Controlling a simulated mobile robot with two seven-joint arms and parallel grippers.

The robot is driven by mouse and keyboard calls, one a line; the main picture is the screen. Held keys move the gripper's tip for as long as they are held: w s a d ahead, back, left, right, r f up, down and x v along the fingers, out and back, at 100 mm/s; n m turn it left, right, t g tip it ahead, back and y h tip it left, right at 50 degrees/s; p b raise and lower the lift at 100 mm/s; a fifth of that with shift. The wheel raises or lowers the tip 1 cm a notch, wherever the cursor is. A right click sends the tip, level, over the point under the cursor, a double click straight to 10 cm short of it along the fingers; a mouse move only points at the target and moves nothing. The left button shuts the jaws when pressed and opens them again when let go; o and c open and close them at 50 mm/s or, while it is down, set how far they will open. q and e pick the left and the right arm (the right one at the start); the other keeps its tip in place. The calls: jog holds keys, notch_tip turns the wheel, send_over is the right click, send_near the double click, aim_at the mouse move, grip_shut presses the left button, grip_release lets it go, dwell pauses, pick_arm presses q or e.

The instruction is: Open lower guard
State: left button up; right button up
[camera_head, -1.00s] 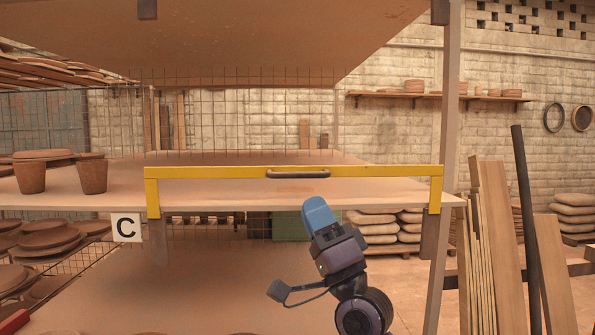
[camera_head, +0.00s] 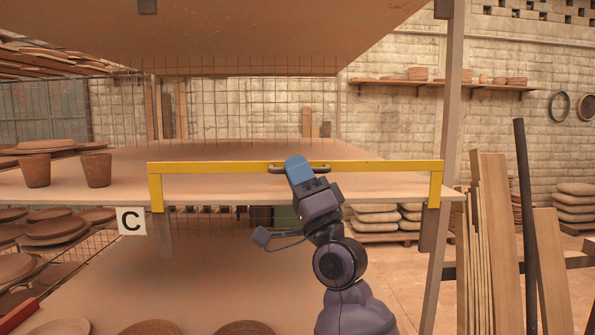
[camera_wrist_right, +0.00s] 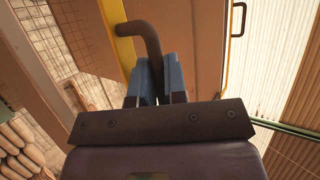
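The guard is a yellow bar (camera_head: 220,168) with short legs at both ends, standing across the front edge of the middle shelf. Its dark handle (camera_head: 322,168) is at the middle of the top bar. My right gripper (camera_head: 295,163) reaches up to the handle from below, its blue fingers overlapping the handle's left part. In the right wrist view the dark handle (camera_wrist_right: 150,40) curves down between the two blue fingers (camera_wrist_right: 159,78), which stand close on either side of it. The guard's yellow edge (camera_wrist_right: 120,42) shows beside it. My left gripper is not in view.
Clay pots (camera_head: 96,170) stand on the shelf at the left, above a "C" sign (camera_head: 132,221). A metal post (camera_head: 443,150) and leaning planks (camera_head: 497,230) stand to the right. In the right wrist view another dark handle (camera_wrist_right: 240,18) shows at the upper right.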

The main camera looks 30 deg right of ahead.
grip_shut()
notch_tip(320, 180, down, 9)
jog(key=b, duration=0.5)
jog(key=shift+f, duration=0.1)
jog(key=shift+o, duration=1.8)
grip_release()
